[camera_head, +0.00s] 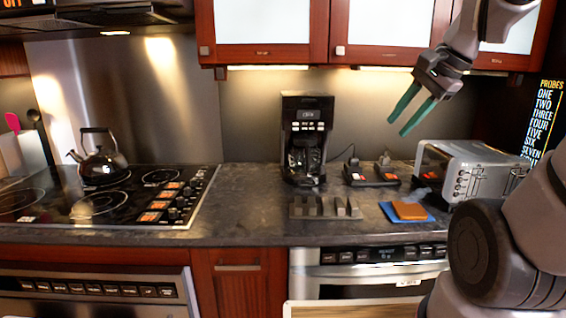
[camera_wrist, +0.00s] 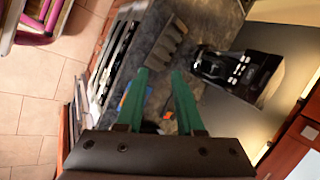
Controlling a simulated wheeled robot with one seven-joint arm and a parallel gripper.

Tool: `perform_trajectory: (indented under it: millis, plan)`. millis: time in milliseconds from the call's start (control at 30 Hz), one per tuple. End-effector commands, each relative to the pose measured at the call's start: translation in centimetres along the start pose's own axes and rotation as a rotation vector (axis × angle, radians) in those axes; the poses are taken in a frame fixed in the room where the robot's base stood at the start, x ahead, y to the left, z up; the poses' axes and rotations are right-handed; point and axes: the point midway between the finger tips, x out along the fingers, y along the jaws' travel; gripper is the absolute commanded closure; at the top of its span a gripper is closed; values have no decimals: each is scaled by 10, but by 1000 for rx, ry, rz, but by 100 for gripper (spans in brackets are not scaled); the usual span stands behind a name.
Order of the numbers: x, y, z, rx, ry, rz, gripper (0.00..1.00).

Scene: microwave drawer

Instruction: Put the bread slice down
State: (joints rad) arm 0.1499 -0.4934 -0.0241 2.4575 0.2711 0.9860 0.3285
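The bread slice (camera_head: 410,210) is a flat orange-brown square. It lies on a blue mat or plate (camera_head: 387,210) on the dark counter, in front of the toaster oven's left side. My gripper (camera_head: 398,127) is high above the counter, up and behind the slice in the head view, well apart from it. Its two green fingers are spread with nothing between them. In the wrist view the open fingers (camera_wrist: 160,71) point down at the counter.
A silver toaster oven (camera_head: 470,168) stands right of the slice. A black coffee maker (camera_head: 306,140), a small black device with red parts (camera_head: 371,175) and a grey slotted rack (camera_head: 325,209) are left of it. Counter left of the rack is clear up to the stove (camera_head: 110,200) with a kettle (camera_head: 101,163).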

Motion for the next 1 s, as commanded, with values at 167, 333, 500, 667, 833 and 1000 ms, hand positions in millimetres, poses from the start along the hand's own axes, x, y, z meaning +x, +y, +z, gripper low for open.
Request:
perform_trajectory:
  millis: [167,333,500,667,833,1000]
  plan:
    - [-34,9,23,-514,143,-1,64]
    - [-48,14,28,-732,213,8,64]
    - [-49,14,28,-764,223,12,64]
    - [-49,14,28,-760,222,12,64]
    - [-49,14,28,-758,221,12,64]
    - [-49,14,28,-758,221,12,64]
